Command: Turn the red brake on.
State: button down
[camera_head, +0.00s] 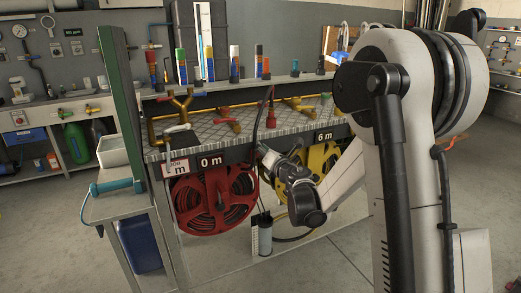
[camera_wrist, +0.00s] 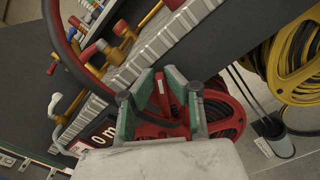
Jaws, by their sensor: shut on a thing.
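My gripper (camera_wrist: 163,84) points at the front of the bench, and its green-lined fingers are shut on a narrow red piece (camera_wrist: 163,100) with a pale mark. This looks like the red brake, but the fingers and the red reel behind make its outline hard to read. The red reel (camera_wrist: 222,113) lies just beyond the fingers. In the head view, my gripper (camera_head: 268,156) is at the bench's front edge, between the red reel (camera_head: 214,200) and the yellow reel (camera_head: 318,165). The brake cannot be made out there.
The bench top (camera_head: 205,128) carries yellow pipework (camera_head: 175,112) and red valve handles (camera_head: 229,118). A dark hose (camera_head: 260,118) runs down close beside my gripper. A grey canister (camera_head: 265,236) stands below. Open floor (camera_head: 330,265) lies in front.

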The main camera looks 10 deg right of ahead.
jog(key=shift+w+d+f+m+b, duration=0.1)
jog(key=shift+f+m+b, duration=0.3)
jog(key=shift+m, duration=1.45)
jog(key=shift+w+d+f+m+b, duration=0.15)
jog(key=shift+f+m+b, duration=0.2)
jog(key=shift+m, duration=1.45)
jog(key=shift+s+d+f+m+b, duration=0.1)
jog(key=shift+f+m+b, duration=0.25)
jog(key=shift+m, duration=1.5)
jog(key=shift+w+f, duration=0.1)
jog(key=c, duration=1.7)
grip_release()
jog(key=shift+a, duration=0.1)
